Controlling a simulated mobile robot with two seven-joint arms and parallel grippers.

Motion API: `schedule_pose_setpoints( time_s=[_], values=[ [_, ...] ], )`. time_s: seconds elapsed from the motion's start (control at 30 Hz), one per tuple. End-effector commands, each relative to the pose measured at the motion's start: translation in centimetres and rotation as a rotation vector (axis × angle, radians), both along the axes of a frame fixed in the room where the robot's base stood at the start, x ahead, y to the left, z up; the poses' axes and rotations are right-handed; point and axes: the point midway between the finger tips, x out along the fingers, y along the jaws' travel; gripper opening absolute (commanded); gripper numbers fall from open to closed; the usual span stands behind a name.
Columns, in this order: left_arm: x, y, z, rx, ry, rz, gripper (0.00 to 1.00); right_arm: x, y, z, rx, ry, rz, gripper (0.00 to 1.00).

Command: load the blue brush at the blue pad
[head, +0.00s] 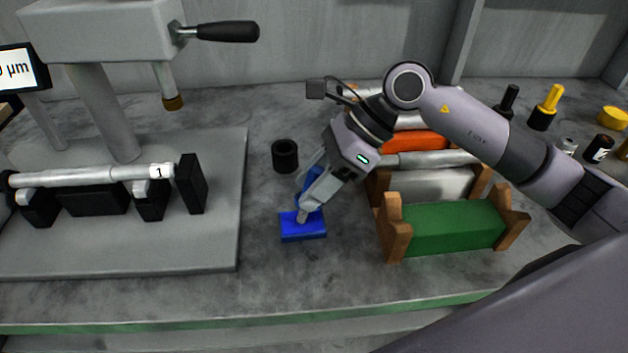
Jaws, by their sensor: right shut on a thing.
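The blue pad (290,229) lies flat on the grey bench, right of the grey base plate. My right gripper (304,212) reaches down from the upper right to just over the pad and is shut on the blue brush (314,178). Part of the brush's blue body shows behind the fingers. Its lower end is hidden by the fingers, and I cannot tell whether it touches the pad. My left gripper is not in view.
A black cup (285,156) stands behind the pad. A wooden rack with a green panel (453,227) is close on the right. A measuring stand holds a labelled shaft (95,175) at left. Black and yellow brushes (545,108) stand far right. Bench front is clear.

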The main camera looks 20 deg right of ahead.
Motion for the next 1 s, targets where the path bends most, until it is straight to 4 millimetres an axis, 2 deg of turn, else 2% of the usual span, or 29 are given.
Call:
schedule_pose_setpoints(
  time_s=[0.17, 1.0],
  values=[
    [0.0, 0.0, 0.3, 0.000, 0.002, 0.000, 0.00, -0.1, -0.1, 0.2, -0.007, 0.007, 0.002, 0.15],
    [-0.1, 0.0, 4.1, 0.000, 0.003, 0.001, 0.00, 0.0, 0.0, 6.9, -0.002, 0.002, 0.000, 0.15]
  ],
)
